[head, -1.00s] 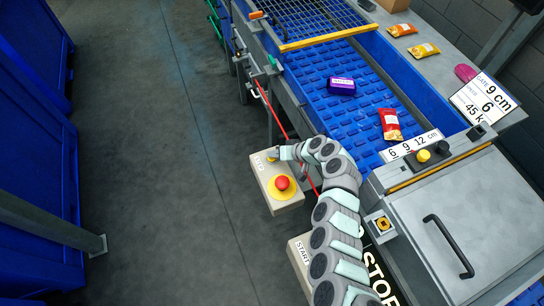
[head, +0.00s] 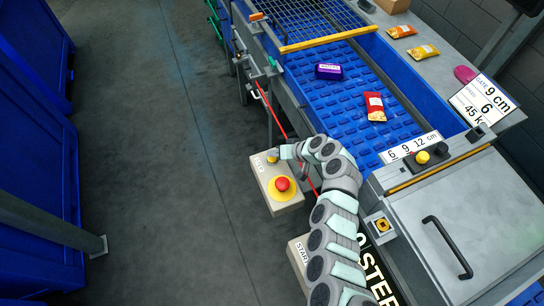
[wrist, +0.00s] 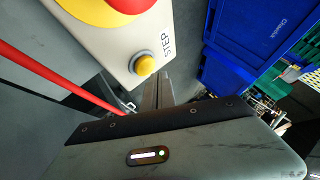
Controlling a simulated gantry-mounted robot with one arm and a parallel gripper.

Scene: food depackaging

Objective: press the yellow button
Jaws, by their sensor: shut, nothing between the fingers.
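The yellow button (wrist: 144,64) sits on a grey ring beside the STEP label on a beige control box (wrist: 112,40). In the head view the box (head: 284,207) stands beside the conveyor, and the button (head: 272,158) is partly hidden by my gripper. My gripper (head: 277,154) is at the box's far end, right by the button. In the wrist view my gripper (wrist: 155,86) is shut and empty, its fingertips close beside the button. I cannot tell whether they touch it.
A red emergency button (head: 282,184) is on the same box. A red cord (head: 275,118) runs close by. A purple pack (head: 328,71) and a red packet (head: 374,106) lie on the blue conveyor (head: 345,115). A START box (head: 299,262) is nearer.

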